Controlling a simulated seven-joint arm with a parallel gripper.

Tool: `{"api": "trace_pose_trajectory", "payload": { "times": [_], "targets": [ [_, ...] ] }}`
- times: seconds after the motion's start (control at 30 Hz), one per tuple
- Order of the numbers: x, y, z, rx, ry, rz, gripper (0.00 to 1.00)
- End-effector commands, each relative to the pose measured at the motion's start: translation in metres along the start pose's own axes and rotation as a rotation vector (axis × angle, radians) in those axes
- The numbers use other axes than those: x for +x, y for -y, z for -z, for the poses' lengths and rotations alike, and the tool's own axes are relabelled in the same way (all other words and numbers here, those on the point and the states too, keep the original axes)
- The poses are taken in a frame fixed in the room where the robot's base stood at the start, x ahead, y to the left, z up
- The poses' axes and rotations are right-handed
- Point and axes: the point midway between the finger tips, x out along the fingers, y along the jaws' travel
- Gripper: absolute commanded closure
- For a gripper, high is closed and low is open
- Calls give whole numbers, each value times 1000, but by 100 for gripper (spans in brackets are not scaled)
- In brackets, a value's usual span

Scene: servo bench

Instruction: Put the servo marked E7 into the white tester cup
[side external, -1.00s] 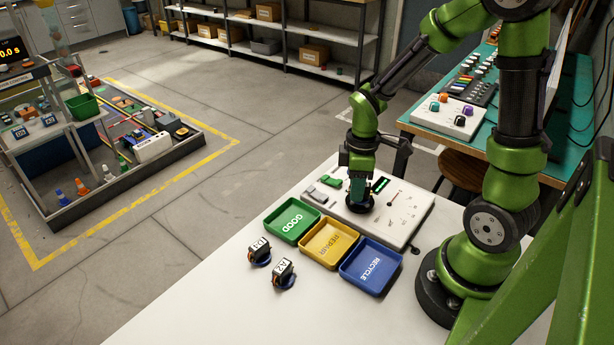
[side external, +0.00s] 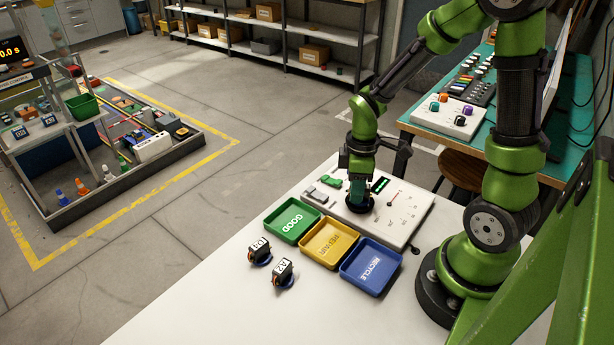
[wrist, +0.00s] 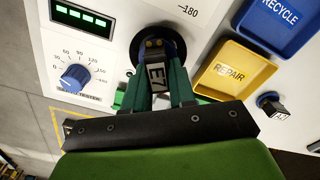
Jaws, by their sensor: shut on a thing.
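The servo marked E7 (wrist: 157,77) is upright in the wrist view, between the two green fingers of my gripper (wrist: 160,88). My gripper is shut on it. The servo's far end reaches into or over a dark round cup (wrist: 136,48) on the white tester panel; how deep it sits is not clear. The cup looks dark rather than white. In the side view my gripper (side external: 357,184) points down at the dark cup (side external: 361,206) on the tester (side external: 408,216), with the servo mostly hidden by the fingers.
Green GOOD (side external: 292,237), yellow REPAIR (side external: 342,261) and blue RECYCLE (side external: 385,286) trays stand in front of the tester. Two other servos (side external: 259,252), one marked A2 (side external: 284,273), stand on the white bench. The tester has a lit green display (wrist: 84,20) and blue knob (wrist: 75,77).

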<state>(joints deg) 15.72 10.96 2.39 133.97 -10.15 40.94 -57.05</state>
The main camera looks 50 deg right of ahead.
Motion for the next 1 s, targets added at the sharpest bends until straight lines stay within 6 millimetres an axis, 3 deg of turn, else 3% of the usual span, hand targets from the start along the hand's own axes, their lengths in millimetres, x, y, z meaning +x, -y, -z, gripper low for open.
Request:
{"api": "trace_pose_trajectory", "payload": {
  "times": [1.0],
  "targets": [
    [5, 0, 0, 0, 0, 0, 100]
  ]
}}
